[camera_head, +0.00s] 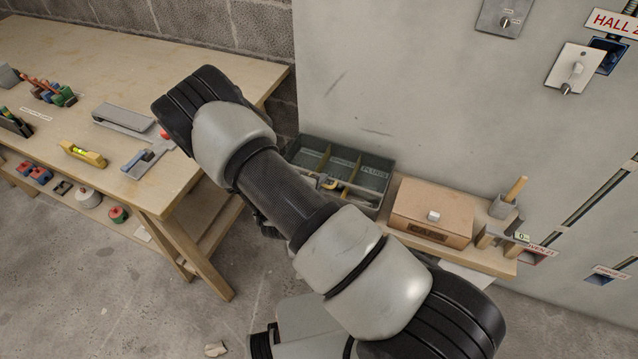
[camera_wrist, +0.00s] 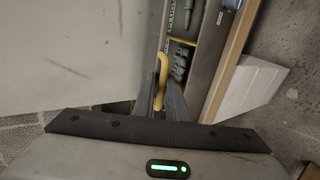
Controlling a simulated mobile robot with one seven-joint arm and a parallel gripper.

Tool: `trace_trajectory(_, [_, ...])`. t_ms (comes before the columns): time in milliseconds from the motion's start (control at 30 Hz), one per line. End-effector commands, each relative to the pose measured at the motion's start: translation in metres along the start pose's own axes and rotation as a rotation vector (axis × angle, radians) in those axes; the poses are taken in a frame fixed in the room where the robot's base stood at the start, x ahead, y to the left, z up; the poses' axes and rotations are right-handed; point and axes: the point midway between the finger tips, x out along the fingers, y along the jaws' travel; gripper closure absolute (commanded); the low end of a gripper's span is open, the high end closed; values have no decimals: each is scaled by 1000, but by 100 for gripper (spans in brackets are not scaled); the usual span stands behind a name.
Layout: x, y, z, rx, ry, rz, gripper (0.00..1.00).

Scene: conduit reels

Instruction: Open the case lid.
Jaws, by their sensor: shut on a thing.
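The brown case (camera_head: 420,228) stands on a wooden shelf against the grey wall in the head view. Its lid (camera_head: 445,200) looks closed, and a small pale catch or knob (camera_head: 433,215) sits at the lid's front edge. In the wrist view my gripper (camera_wrist: 161,101) is shut on a curved yellow thing (camera_wrist: 163,68), perhaps a handle; what it belongs to I cannot tell. The gripper is near the grey compartment tray (camera_head: 377,170), to the left of the case. In the head view my arm hides most of the gripper.
A wooden post (camera_head: 515,190) in a grey holder stands right of the case. A workbench (camera_head: 60,60) with tools, including a yellow level (camera_head: 82,153), fills the left. The wall carries switches and labels. Open floor (camera_head: 100,290) lies at the lower left.

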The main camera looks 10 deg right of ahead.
Motion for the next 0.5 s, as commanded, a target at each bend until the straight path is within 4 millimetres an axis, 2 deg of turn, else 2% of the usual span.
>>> trace_trajectory(33, [-10, 24, 0, 2, 0, -49, 100])
trace_trajectory(100, [-12, 41, 0, 2, 1, -114, 100])
trace_trajectory(267, [-11, 77, -1, 1, 3, -265, 100])
trace_trajectory(500, [1, 124, 0, 0, 3, -480, 100])
